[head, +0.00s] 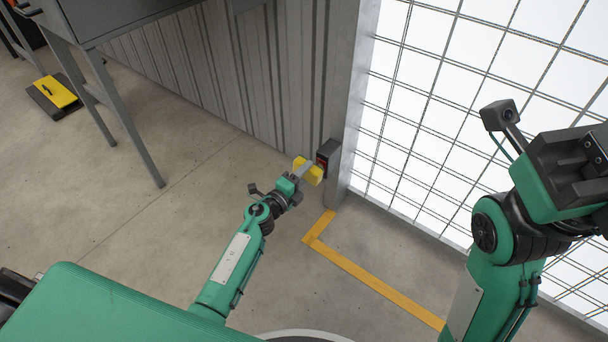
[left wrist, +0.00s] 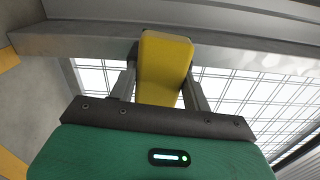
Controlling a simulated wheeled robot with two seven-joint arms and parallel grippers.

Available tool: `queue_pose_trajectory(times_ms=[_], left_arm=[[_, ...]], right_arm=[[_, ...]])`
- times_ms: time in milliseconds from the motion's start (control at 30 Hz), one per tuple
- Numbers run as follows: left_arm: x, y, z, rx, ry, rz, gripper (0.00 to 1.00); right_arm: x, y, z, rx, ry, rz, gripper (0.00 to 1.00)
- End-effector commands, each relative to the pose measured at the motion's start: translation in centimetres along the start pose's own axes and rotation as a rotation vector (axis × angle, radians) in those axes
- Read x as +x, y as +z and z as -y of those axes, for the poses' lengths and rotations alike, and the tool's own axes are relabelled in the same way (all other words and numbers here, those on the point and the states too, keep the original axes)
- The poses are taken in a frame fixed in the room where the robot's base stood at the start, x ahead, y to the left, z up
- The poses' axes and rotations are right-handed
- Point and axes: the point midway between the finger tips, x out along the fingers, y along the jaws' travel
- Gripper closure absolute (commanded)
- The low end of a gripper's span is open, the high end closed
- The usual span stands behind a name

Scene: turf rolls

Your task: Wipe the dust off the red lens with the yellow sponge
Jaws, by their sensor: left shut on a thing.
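The yellow sponge (head: 313,176) is gripped by my left gripper (head: 302,174) and is close to the wall post in the head view. In the left wrist view the sponge (left wrist: 163,62) sits between both fingers of the left gripper (left wrist: 162,85). The red lens (head: 321,160) is on the face of a dark box (head: 329,148) fixed to the post. The sponge is just in front of the lens's lower left side. Whether they touch cannot be told. Dust on the lens is too small to see. My right gripper (head: 588,160) is at the right edge, its fingers unclear.
A metal post (head: 346,105) and a bright mesh panel (head: 470,90) stand beyond the box. A grey table (head: 120,15) is at upper left. A yellow-topped case (head: 58,90) lies on the floor. A yellow line (head: 375,283) crosses the open floor.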

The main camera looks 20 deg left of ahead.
Motion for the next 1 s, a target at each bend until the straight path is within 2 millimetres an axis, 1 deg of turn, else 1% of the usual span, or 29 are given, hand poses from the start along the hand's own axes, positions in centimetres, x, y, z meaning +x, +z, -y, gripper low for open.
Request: queue_pose_trajectory(times_ms=[867, 1000], left_arm=[[1.8, 0.0, 0.0, 0.0, 0.0, 0.0, 0.7], [1.8, -0.1, 0.0, 0.0, 0.0, 0.0, 0.7]], right_arm=[[-0.1, -0.1, 0.0, 0.0, 0.002, -0.001, 0.64], [-0.1, -0.1, 0.0, 0.0, 0.002, -0.001, 0.64]])
